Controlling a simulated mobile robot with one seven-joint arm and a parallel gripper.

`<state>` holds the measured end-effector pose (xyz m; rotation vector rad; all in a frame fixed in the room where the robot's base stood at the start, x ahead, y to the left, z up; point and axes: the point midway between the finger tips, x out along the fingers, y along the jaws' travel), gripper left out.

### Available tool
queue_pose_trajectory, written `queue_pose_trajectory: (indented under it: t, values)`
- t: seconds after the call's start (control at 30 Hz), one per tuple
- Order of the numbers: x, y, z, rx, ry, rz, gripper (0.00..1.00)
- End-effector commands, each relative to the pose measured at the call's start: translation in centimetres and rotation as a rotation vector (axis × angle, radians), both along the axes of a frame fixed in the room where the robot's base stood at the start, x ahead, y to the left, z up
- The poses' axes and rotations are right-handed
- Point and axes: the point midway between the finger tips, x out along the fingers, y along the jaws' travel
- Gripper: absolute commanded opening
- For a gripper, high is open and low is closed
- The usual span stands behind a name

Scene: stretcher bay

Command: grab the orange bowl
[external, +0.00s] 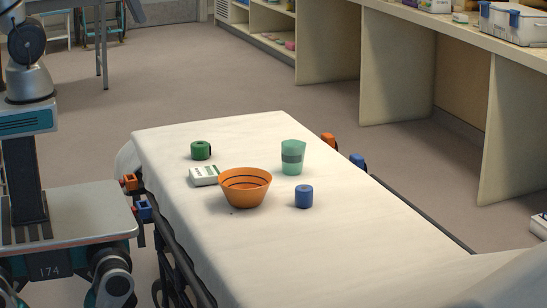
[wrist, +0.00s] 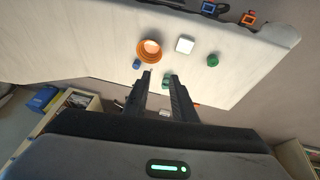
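The orange bowl (external: 245,188) stands upright on the white-sheeted stretcher (external: 330,240), with dark bands showing inside. It looks empty. In the wrist view the bowl (wrist: 141,52) is beyond my fingertips, slightly left of centre. My gripper (wrist: 160,76) is open, with its two dark fingers apart and nothing held between them. The gripper is out of frame in the external view, where only part of my arm shows at the upper left. The fingers are well short of the bowl and do not touch it.
Near the bowl are a white box (external: 204,176), a green roll (external: 201,150), a translucent green cup (external: 293,157) and a blue roll (external: 304,196). Orange and blue clamps (external: 328,140) sit along the stretcher edges. A shelved counter (external: 420,30) stands behind. The sheet's right side is clear.

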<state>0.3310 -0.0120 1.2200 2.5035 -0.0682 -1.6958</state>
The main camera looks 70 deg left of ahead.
Motion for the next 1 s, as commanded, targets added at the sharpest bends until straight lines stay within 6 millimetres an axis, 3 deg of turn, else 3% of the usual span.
queue_pose_trajectory:
  t: [0.03,0.17,0.3,0.5,0.6,0.7,1.0]
  values:
    - [2.1,-0.1,-3.0,-0.033,0.042,0.011,0.24]
    - [7.3,-0.3,-7.6,-0.112,0.113,0.046,0.24]
    - [12.7,-0.1,-14.1,-0.189,0.184,0.092,0.24]
    - [18.8,0.8,-24.7,-0.269,0.268,0.16,0.24]
    - [20.6,1.2,-28.8,-0.293,0.295,0.185,0.24]
    - [21.6,1.5,-31.4,-0.307,0.308,0.202,0.24]
    - [22.4,0.5,-35.7,-0.314,0.319,0.209,0.24]
